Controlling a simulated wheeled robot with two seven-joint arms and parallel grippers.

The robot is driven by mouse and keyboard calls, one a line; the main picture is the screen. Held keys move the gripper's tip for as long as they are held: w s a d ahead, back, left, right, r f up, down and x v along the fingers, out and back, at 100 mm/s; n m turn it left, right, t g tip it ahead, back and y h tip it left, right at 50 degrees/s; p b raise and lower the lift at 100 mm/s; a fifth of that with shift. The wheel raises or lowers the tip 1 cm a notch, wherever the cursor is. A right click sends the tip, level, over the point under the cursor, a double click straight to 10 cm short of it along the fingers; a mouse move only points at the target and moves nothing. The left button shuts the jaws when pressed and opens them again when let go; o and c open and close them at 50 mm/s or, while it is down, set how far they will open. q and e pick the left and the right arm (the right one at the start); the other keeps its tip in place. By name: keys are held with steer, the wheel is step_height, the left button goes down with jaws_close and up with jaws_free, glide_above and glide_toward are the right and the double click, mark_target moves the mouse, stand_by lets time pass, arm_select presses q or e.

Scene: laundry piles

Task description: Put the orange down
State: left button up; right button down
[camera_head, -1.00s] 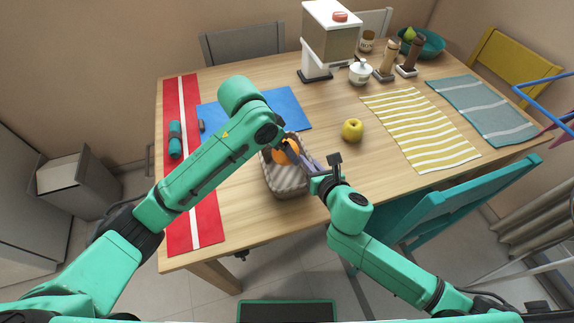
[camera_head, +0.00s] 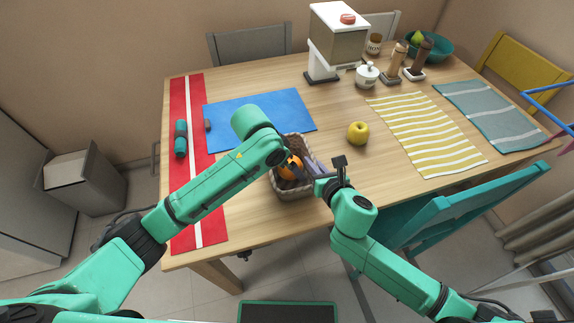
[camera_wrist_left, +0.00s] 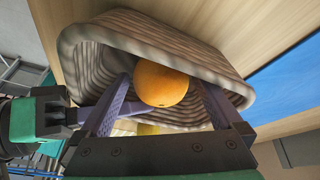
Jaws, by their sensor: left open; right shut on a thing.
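The orange (camera_head: 291,167) is inside the wicker basket (camera_head: 293,193) on the table. In the left wrist view the orange (camera_wrist_left: 161,84) shows in front of the basket's ribbed inner wall (camera_wrist_left: 95,62). My left gripper (camera_wrist_left: 161,82) is open, with one finger on each side of the orange; I cannot tell whether they touch it. In the head view its arm partly hides the basket's far left side. My right gripper (camera_head: 313,170) is shut on the basket's right rim. Whether the orange rests on the basket floor is hard to see.
A yellow apple (camera_head: 358,133) stands right of the basket, near a yellow striped mat (camera_head: 425,135). A blue mat (camera_head: 260,113) lies behind the basket and a red runner (camera_head: 190,200) lies at the left. A teal chair (camera_head: 450,210) stands at the front right.

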arm_select(q)
steer(key=v, duration=1.2)
arm_select(e)
steer(key=c, duration=0.9)
jaws_free()
steer(key=shift+s, duration=0.1)
